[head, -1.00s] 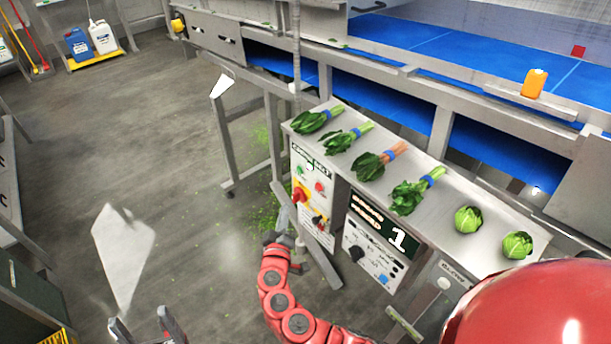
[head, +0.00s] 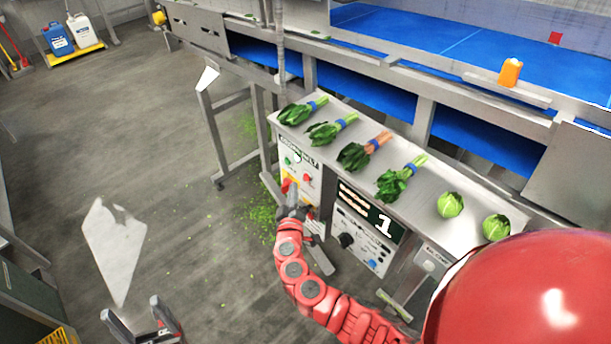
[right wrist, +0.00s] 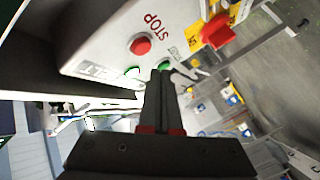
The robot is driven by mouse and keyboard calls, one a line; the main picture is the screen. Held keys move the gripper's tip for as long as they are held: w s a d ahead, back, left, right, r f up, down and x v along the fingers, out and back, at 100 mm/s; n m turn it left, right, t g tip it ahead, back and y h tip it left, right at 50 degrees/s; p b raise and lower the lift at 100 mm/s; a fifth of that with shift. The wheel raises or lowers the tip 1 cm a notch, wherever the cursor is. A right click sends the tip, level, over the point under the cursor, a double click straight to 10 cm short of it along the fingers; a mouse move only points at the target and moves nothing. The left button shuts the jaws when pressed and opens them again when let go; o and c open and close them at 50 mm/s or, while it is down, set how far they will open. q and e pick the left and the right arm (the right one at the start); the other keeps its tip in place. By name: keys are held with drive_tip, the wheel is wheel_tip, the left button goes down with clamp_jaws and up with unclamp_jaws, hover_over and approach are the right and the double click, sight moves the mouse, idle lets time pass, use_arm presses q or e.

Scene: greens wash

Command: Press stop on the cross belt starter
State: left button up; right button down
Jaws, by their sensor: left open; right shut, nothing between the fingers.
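The cross belt starter (head: 310,196) is a white panel on the front left of the steel bench. Its red stop button (head: 308,179) is at the upper right, with a green button (head: 288,161) to the left and a red switch (head: 287,185) below. In the right wrist view the stop button (right wrist: 140,45) lies beside the printed word STOP. My right gripper (head: 289,206) is shut and empty in front of the panel's lower part. Its fingertips (right wrist: 160,73) appear near a green button (right wrist: 165,65), apart from the stop button. My left gripper (head: 138,314) is open and empty, low over the floor.
Leafy bunches and two round heads (head: 450,205) lie on the bench top (head: 420,205). A dark display (head: 372,210) showing 1 and another control panel (head: 358,245) sit right of the starter. An orange bottle (head: 510,72) stands behind.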

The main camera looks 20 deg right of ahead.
drive_tip(key=shift+w+d+f, duration=0.1)
drive_tip(key=shift+w+d, duration=0.2)
drive_tip(key=shift+d, duration=0.5)
drive_tip(key=shift+d, duration=0.1)
idle(1.4)
drive_tip(key=shift+w+d+b, duration=0.15)
drive_tip(key=shift+d+b, duration=0.2)
drive_tip(key=shift+b, duration=0.1)
drive_tip(key=shift+w+d, duration=0.15)
drive_tip(key=shift+d, duration=0.25)
idle(0.6)
drive_tip(key=shift+a+b, duration=0.1)
drive_tip(key=shift+b, duration=0.25)
drive_tip(key=shift+s+a+b, duration=0.3)
drive_tip(key=shift+a+b, duration=0.1)
drive_tip(key=shift+a, duration=0.35)
